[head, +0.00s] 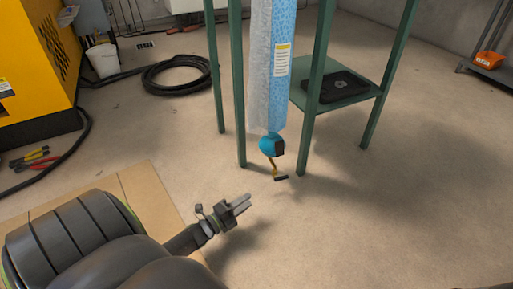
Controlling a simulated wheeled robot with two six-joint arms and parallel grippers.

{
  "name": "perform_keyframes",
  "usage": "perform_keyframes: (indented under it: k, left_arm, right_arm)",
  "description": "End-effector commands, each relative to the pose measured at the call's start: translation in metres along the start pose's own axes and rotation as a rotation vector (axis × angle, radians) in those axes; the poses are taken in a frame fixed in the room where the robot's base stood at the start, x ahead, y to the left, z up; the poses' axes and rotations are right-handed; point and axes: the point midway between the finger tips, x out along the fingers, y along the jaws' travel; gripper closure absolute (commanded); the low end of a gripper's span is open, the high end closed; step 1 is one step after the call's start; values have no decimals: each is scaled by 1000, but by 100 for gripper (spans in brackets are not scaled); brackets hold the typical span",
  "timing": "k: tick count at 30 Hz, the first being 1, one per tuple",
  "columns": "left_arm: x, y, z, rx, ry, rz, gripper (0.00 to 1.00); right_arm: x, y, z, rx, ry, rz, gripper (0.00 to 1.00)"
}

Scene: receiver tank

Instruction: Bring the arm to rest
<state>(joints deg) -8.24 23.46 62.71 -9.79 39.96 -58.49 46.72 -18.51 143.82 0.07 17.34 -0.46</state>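My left arm comes in from the lower left, and its gripper (246,202) hangs low over the concrete floor. It holds nothing that I can see. Its two fingers lie close together, and the view does not settle whether they are shut. The gripper is to the lower left of the receiver tank's blue rounded bottom (270,145) and appears apart from it. A thin yellow-brown piece with a dark end (281,178) hangs below that bottom. The tank's blue body (284,95) carries a pale label; its top is out of view. My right gripper is not in view.
Green stand legs (318,90) surround the tank, with a shelf (355,97) bearing a black case (337,86). A yellow machine (40,60), coiled black hose (177,75), white bucket (103,60) and pliers (35,158) are at left.

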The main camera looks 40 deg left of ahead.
Motion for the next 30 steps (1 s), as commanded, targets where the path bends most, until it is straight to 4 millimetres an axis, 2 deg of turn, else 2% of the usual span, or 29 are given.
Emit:
perform_keyframes:
  k: [6, 24, 26, 27, 29, 30]
  left_arm:
    - [-16, 0, 0, 1, 0, 0, 69]
    - [-16, -2, -1, -3, 2, -4, 69]
    - [-14, -10, -5, -17, 7, -19, 69]
    - [-11, -20, -11, -35, 14, -37, 69]
    - [-6, -44, -23, -78, 32, -81, 69]
    - [-2, -65, -33, -116, 48, -119, 69]
  right_arm:
    - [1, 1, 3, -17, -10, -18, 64]
    - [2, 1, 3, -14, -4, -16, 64]
    - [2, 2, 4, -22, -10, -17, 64]
    - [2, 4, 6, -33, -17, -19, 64]
    - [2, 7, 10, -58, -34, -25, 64]
    - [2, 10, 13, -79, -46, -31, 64]
